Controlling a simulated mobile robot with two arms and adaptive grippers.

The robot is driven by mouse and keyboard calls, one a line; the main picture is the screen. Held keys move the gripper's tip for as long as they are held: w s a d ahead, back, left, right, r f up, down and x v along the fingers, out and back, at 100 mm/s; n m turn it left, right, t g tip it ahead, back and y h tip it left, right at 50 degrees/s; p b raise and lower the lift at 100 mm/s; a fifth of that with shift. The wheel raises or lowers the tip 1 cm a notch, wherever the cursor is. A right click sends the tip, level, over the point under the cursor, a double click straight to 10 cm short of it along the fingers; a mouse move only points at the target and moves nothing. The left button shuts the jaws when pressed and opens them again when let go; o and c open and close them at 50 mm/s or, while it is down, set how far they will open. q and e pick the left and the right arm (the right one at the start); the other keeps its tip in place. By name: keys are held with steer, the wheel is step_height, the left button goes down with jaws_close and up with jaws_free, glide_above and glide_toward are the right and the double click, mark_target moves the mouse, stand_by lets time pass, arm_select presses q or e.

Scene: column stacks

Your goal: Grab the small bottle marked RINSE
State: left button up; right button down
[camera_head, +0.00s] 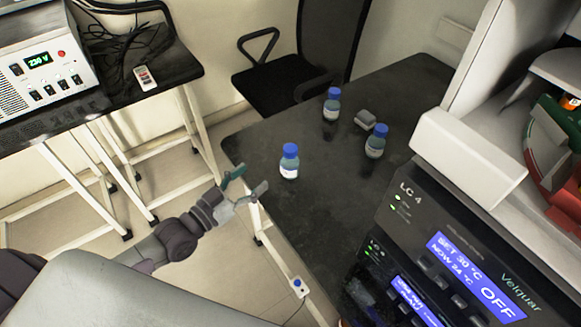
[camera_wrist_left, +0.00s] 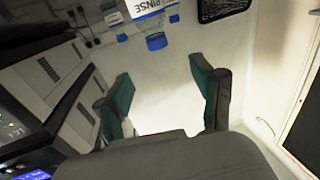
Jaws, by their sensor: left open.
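A small clear bottle with a blue cap and a label reading RINSE (camera_wrist_left: 148,12) shows at the top of the left wrist view, cap downward in that picture and partly cut off. It appears to be the bottle nearest my gripper in the head view (camera_head: 289,164), upright near the black table's left edge; its label is too small to read there. My left gripper (camera_head: 250,181) is open and empty, just left of this bottle and apart from it. Its two green-padded fingers also show in the left wrist view (camera_wrist_left: 160,78). My right gripper is not in view.
Two similar blue-capped bottles stand farther back (camera_head: 331,106) and to the right (camera_head: 375,143), with a small grey object (camera_head: 365,119) between them. LC 4 instruments (camera_head: 440,240) fill the table's right side. A black chair (camera_head: 285,85) stands behind the table (camera_head: 300,220).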

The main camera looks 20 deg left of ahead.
mark_target(285, 152)
arm_select(q)
steer(key=x, duration=0.6)
steer(key=p+x, duration=0.1)
steer(key=x, duration=0.6)
steer(key=shift+w+d, duration=0.2)
steer(key=shift+d, duration=0.15)
jaws_close()
steer(key=shift+r, duration=0.1)
